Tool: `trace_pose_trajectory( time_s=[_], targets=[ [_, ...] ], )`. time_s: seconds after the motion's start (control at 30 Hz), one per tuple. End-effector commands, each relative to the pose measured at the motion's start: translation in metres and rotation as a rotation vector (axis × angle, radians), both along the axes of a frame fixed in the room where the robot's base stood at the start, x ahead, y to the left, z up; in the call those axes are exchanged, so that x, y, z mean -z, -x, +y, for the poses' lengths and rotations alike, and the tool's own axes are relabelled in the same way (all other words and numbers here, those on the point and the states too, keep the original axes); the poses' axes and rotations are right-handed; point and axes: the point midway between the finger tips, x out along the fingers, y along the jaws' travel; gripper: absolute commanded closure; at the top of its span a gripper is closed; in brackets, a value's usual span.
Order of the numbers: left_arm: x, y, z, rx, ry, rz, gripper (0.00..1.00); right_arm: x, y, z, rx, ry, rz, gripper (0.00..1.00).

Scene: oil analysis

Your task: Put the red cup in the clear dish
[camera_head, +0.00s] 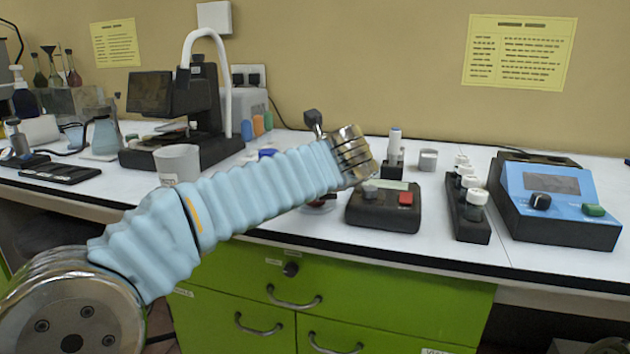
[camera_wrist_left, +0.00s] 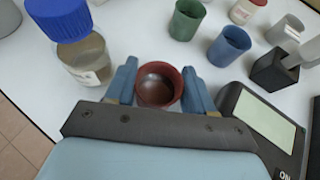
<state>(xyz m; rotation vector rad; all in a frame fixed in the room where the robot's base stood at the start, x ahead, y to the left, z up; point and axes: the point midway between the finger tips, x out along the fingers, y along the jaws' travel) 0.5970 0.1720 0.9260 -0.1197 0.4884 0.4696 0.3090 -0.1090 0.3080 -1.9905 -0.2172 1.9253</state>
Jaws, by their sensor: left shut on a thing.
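The red cup (camera_wrist_left: 157,86) is dark inside and stands between the blue fingers of my left gripper (camera_wrist_left: 157,91) in the left wrist view. The fingers are shut on its sides. In the head view my blue-sleeved left arm hides most of that spot, and only a bit of red (camera_head: 318,207) shows below the arm. I cannot tell a clear dish for certain in either view. My right gripper is not in view.
A blue-lidded jar (camera_wrist_left: 72,45) is left of the cup. A green cup (camera_wrist_left: 187,19) and a blue cup (camera_wrist_left: 229,46) are beyond it. A black device (camera_head: 385,206), a vial rack (camera_head: 469,224) and a blue instrument (camera_head: 556,203) stand at right. A white beaker (camera_head: 177,164) is left.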

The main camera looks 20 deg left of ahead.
Motion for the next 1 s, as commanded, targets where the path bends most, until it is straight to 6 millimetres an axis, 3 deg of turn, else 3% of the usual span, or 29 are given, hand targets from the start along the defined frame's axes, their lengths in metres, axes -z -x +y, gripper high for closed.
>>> trace_pose_trajectory(
  time_s=[0.2,0.23,0.4,0.73,1.0],
  targets=[
    [0.004,0.0,0.0,0.0,0.0,0.0,0.77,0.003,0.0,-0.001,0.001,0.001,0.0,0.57],
    [0.003,0.0,0.0,0.0,0.0,0.0,0.44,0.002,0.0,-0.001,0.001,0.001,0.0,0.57],
    [0.002,0.0,0.0,0.0,0.0,0.0,0.21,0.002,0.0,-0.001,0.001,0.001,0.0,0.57],
    [-0.003,0.001,-0.001,0.001,0.0,-0.001,0.21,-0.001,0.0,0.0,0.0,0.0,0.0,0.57],
    [-0.027,0.043,-0.023,0.004,0.001,-0.003,0.21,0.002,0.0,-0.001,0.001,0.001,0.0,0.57]
  ],
)
